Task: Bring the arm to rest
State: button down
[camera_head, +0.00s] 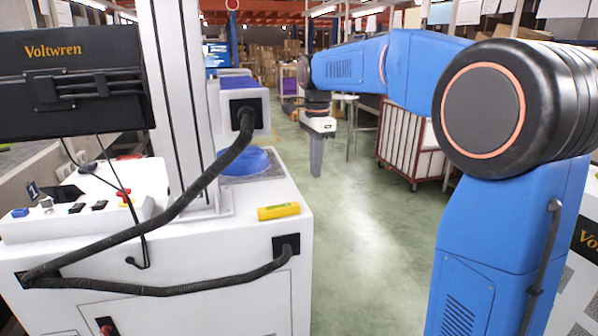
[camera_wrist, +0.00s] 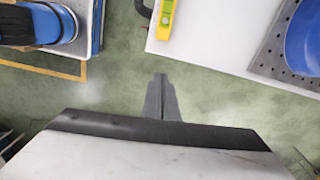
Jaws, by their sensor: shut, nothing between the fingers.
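My blue arm (camera_head: 350,62) reaches out from the right side of the head view, bent at the elbow. My gripper (camera_head: 316,172) hangs down at its far end, over the open green floor and to the right of the white machine cabinet. In the wrist view my gripper (camera_wrist: 160,80) shows its fingers together, with nothing between them. The fingers point down at the floor and touch nothing that I can see.
The white cabinet (camera_head: 150,270) carries a yellow level (camera_head: 278,211), a blue round part (camera_head: 245,163) and black cables. A white-sided cart (camera_head: 408,140) stands behind my arm on the right. The green floor (camera_head: 350,230) between is clear.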

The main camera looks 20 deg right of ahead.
jog(key=s+d+f+n+t, duration=0.1)
jog(key=s+n, duration=0.3)
jog(key=s, duration=0.5)
jog(key=s+d+f+n+t, duration=0.15)
jog(key=s+n, duration=0.25)
jog(key=s, duration=0.5)
jog(key=s+f+n+t, duration=0.1)
jog(key=s+f+n, duration=0.3)
jog(key=s+f, duration=0.2)
jog(key=s+d+f+n+t, duration=0.1)
jog(key=s+f+n, duration=0.3)
jog(key=s, duration=0.6)
notch_tip(320, 180, down, 2)
jog(key=shift+s+f+n, duration=0.1)
jog(key=shift+s+n, duration=0.15)
jog(key=shift+n, duration=0.15)
